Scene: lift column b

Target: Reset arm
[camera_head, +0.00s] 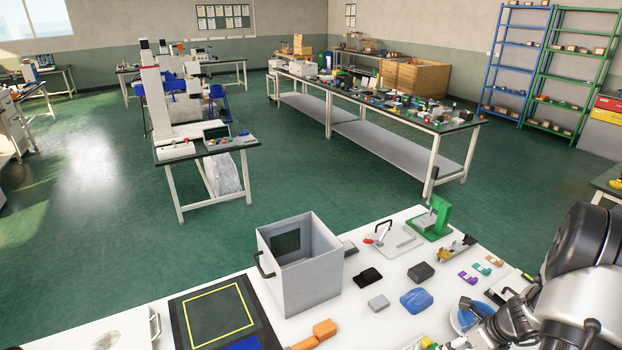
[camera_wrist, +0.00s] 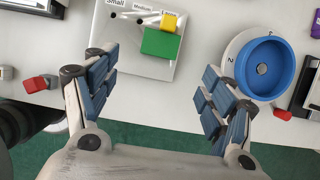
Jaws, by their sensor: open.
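My gripper (camera_wrist: 155,95) is open and empty in the wrist view, its two blue-padded fingers spread wide above the front edge of the white table (camera_wrist: 48,65). Nothing sits between the fingertips except bare table and the edge of a small board. In the head view my arm comes in at the lower right, and my gripper (camera_head: 487,328) is partly cut off by the bottom of the picture, close to a blue round dish (camera_head: 462,316).
In the wrist view, a labelled board (camera_wrist: 130,50) holds a green block (camera_wrist: 160,43) and a yellow block (camera_wrist: 169,21). The blue dish (camera_wrist: 264,68) is beside the right finger. In the head view, a grey open box (camera_head: 300,265) stands on the table; green floor lies beyond.

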